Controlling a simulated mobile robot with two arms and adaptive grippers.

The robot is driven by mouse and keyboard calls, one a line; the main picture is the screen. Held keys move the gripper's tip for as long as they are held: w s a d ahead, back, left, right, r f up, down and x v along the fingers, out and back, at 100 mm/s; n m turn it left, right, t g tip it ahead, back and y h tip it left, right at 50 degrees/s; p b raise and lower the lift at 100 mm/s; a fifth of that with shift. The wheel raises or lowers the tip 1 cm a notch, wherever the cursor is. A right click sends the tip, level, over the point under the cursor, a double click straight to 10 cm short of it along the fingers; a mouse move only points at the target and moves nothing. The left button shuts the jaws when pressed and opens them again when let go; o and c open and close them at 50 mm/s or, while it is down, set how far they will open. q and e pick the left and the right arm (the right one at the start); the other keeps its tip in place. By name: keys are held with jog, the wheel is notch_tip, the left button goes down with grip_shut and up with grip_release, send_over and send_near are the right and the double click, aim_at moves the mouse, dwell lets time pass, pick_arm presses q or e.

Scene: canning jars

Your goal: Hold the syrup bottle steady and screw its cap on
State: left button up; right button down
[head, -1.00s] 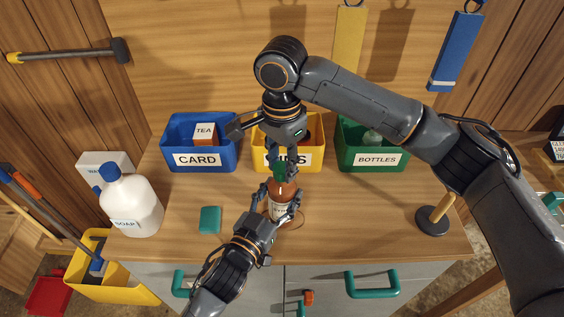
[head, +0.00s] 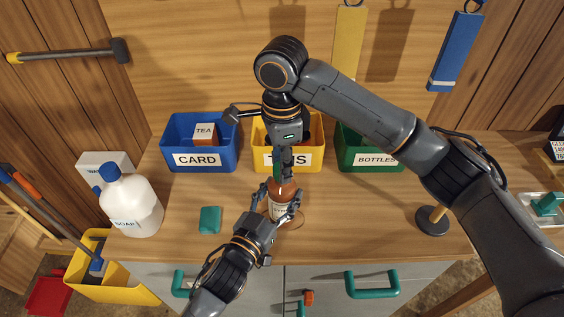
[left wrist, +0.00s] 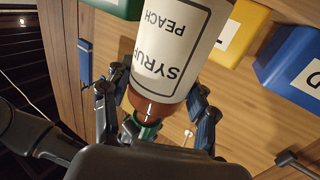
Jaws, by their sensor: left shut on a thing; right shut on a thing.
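The amber syrup bottle (head: 283,190) stands upright on the bench, its white label facing forward. My left gripper (head: 277,203) is shut around its body, one finger on each side. In the left wrist view the bottle's label (left wrist: 176,45) reads SYRUP PEACH upside down, between the two fingers (left wrist: 160,115). The green cap (head: 277,172) is at the top of the bottle, and it also shows in the left wrist view (left wrist: 147,131). My right gripper (head: 281,168) points down from above, shut on the cap and partly hiding it. I cannot tell how the cap sits on the thread.
Blue CARD (head: 232,161), yellow (head: 262,160) and green BOTTLES (head: 400,158) bins stand behind. A white soap jug (head: 134,208) and a green pad (head: 210,219) are at left. A dark round-based stand (head: 432,221) is at right. The bench between bottle and stand is clear.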

jog(key=m, duration=0.3)
jog(key=shift+r+m, duration=0.1)
jog(key=shift+m, duration=0.3)
jog(key=c, duration=0.9)
grip_release()
jog(key=shift+o, duration=0.2)
